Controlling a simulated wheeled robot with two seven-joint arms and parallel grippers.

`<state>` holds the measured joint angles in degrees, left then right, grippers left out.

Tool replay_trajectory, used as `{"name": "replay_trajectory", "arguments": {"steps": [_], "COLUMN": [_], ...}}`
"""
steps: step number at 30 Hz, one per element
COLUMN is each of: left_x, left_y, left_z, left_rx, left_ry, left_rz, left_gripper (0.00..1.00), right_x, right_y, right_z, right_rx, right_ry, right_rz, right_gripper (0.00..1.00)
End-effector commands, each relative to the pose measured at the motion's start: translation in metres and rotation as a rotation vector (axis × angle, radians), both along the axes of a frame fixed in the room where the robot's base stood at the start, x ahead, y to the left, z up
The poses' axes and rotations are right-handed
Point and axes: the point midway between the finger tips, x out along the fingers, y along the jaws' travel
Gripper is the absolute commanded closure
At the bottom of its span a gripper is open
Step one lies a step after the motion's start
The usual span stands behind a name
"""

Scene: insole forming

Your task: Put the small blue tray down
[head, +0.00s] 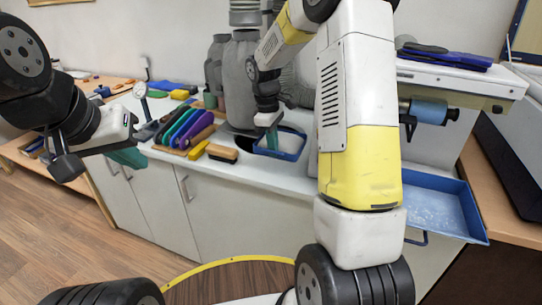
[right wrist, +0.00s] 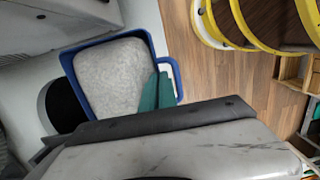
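The small blue tray (head: 280,151) is at the counter's front edge in the head view, below my right arm. In the right wrist view the tray (right wrist: 68,66) has a blue rim, a pale grey-white inside and a loop handle on its right side. My right gripper (head: 271,138) has its teal fingers (right wrist: 156,91) close together at the tray's handle-side wall and appears shut on it. I cannot tell whether the tray's underside touches the counter. My left gripper (head: 128,157) is at the left, away from the tray; its finger gap is hidden.
A dark round opening (right wrist: 62,106) is beside the tray in the white counter (head: 225,172). A rack of coloured insoles (head: 185,128) and a brush (head: 221,153) are to the left. A larger blue tray (head: 470,233) is at the right.

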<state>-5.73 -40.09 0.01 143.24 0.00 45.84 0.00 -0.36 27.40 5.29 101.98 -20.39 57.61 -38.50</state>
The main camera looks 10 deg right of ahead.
Motion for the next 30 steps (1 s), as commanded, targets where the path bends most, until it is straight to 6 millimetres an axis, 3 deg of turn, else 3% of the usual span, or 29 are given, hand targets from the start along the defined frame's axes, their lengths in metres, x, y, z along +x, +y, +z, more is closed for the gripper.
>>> {"name": "replay_trajectory", "arguments": {"steps": [6, 14, 19, 30], "left_x": [0.0, 0.0, 0.0, 0.0], "left_y": [0.0, 0.0, 0.0, 0.0], "left_z": [0.0, 0.0, 0.0, 0.0], "left_rx": [0.0, 0.0, 0.0, 0.0], "left_ry": [0.0, 0.0, 0.0, 0.0], "left_rz": [0.0, 0.0, 0.0, 0.0], "left_gripper": [1.0, 1.0, 1.0, 1.0], "right_x": [-0.001, 0.0, -0.001, 0.0], "right_y": [0.0, 0.0, 0.0, 0.0], "right_z": [-0.041, -0.064, -0.088, -0.094], "right_rx": [-0.001, 0.0, -0.001, 0.0], "right_ry": [0.004, 0.002, 0.003, 0.001], "right_rz": [0.0, -0.001, 0.0, -0.001], "right_gripper": [1.0, 1.0, 1.0, 1.0]}}
